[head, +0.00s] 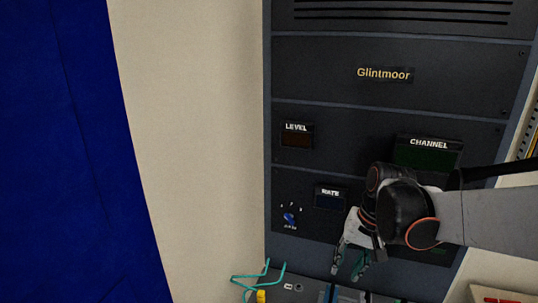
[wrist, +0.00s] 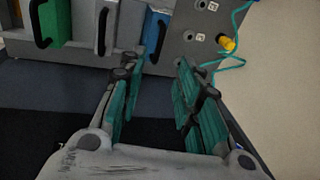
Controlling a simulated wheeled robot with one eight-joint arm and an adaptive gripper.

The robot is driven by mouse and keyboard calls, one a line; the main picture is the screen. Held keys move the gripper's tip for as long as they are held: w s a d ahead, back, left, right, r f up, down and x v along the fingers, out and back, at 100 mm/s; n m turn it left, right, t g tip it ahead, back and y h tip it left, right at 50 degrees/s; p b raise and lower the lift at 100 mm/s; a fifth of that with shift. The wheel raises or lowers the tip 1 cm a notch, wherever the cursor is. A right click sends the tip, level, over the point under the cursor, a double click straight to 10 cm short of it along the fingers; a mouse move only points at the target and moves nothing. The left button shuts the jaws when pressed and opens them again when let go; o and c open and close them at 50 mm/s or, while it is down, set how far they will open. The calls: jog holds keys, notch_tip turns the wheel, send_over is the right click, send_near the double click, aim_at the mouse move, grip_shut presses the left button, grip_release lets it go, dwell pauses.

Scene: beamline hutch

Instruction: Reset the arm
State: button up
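My gripper (head: 350,268) hangs in front of the lower part of a dark instrument rack (head: 340,100), its fingers pointing down. In the wrist view my gripper (wrist: 155,95) has its two green-padded fingers spread apart, with nothing between them. My arm comes in from the right and hides part of the rack's lower right panel.
The rack carries LEVEL (head: 296,140), CHANNEL (head: 428,155) and RATE (head: 331,200) displays and a blue knob (head: 290,218). Below are a green module (wrist: 62,22), a blue module (wrist: 155,30), a yellow plug (wrist: 228,44) and teal cables. A blue curtain (head: 60,150) hangs left.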

jog(key=s+a+n+t+h+b, duration=0.1)
jog(key=s+n+t+b, duration=0.2)
jog(key=s, duration=0.9)
jog(key=shift+s+a+r+n+t+h+b, duration=0.2)
jog(key=shift+a+r+n+t+h+b, duration=0.15)
jog(key=shift+t+b, duration=0.45)
jog(key=shift+o, duration=0.3)
jog(key=shift+s+f+n+t, duration=0.2)
jog(key=shift+s+n+t, duration=0.05)
jog(key=shift+s+t, duration=0.25)
jog(key=o, duration=0.5)
